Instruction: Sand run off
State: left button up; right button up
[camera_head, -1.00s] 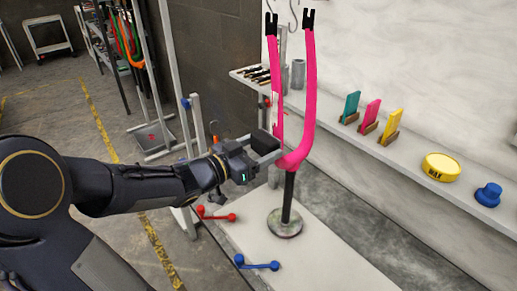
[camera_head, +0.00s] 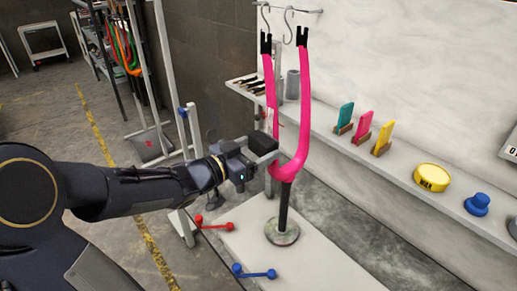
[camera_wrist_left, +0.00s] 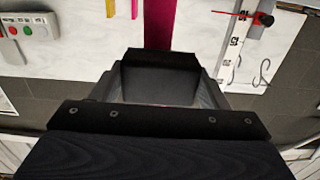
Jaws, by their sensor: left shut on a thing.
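A bright pink fork (camera_head: 302,120) stands upright, legs up, on a dark post with a round base (camera_head: 282,232). My left gripper (camera_head: 262,146) is at the lower part of the fork's left leg, just above the crown. It is shut on a dark block (camera_head: 263,142), which is beside that leg; whether they touch I cannot tell. In the left wrist view the dark block (camera_wrist_left: 158,82) fills the space between the fingers, with the pink fork (camera_wrist_left: 160,22) beyond it. No paint run can be made out. My right gripper is out of view.
A wall shelf holds teal (camera_head: 345,115), pink (camera_head: 363,127) and yellow (camera_head: 384,136) cards, a yellow WAX tin (camera_head: 432,177) and a blue knob-like item (camera_head: 477,204). Red (camera_head: 214,225) and blue (camera_head: 254,272) handles lie low near the stand. Hooks (camera_head: 289,25) hang above the fork.

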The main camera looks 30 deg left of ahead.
aim_at(272, 102)
pick_arm(q)
jog(key=shift+w+d+r+p, duration=0.1)
jog(key=shift+r+p, duration=1.5)
jog(key=shift+r, duration=0.3)
jog(key=shift+w+r+p, duration=0.1)
jog(key=shift+r+p, duration=1.45)
jog(key=shift+r, duration=0.35)
notch_tip(272, 102, up, 4)
jog(key=p, duration=0.3)
jog(key=shift+f, duration=0.35)
notch_tip(272, 102, down, 15)
jog(key=b, duration=1.3)
jog(key=shift+s+r, duration=0.15)
jog(key=shift+r, duration=0.05)
jog(key=shift+p+v, duration=0.6)
jog(key=shift+v, duration=2.35)
